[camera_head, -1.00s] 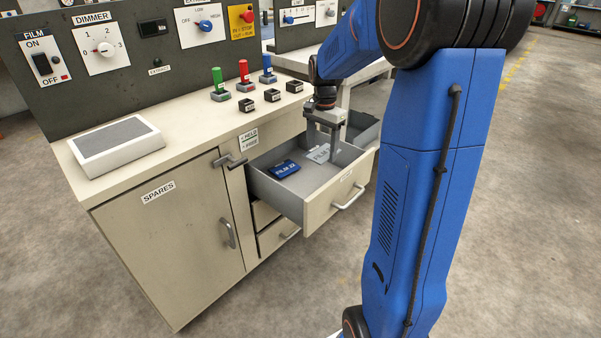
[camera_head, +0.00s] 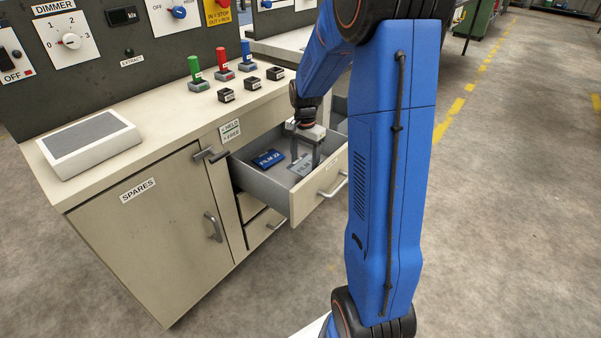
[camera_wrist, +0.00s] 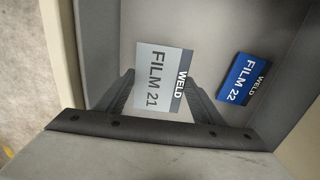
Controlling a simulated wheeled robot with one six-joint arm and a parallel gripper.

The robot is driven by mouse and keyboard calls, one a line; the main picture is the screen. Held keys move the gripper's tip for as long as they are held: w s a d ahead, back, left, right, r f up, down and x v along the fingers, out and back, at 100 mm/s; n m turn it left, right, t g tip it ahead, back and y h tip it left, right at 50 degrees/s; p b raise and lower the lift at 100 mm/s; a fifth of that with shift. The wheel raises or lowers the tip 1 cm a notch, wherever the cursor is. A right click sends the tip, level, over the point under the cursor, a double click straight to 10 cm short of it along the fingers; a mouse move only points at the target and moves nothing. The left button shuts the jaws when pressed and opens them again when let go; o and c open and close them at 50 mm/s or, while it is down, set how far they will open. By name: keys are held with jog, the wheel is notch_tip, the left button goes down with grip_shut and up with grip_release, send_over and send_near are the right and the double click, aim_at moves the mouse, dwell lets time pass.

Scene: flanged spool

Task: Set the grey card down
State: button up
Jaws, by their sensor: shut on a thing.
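The grey card (camera_head: 300,167), marked WELD FILM 21, is inside the open drawer (camera_head: 262,191) in the head view. In the wrist view the grey card (camera_wrist: 153,72) is between the two dark fingers, its label turned sideways. My gripper (camera_head: 304,160) points down into the drawer and is shut on the card; it also shows in the wrist view (camera_wrist: 160,88). I cannot tell whether the card touches the drawer floor. A blue card (camera_head: 268,158), marked FILM 22, lies left of it in the head view and right of it in the wrist view (camera_wrist: 243,80).
The drawer's front panel with its handle (camera_head: 334,186) and its side walls stand around my gripper. Small coloured posts and black blocks (camera_head: 227,95) stand on the counter. A SPARES cabinet door (camera_head: 150,235) is left of the drawer.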

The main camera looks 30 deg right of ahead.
jog(key=shift+f, duration=2.75)
jog(key=shift+f, duration=0.15)
jog(key=o, duration=1.1)
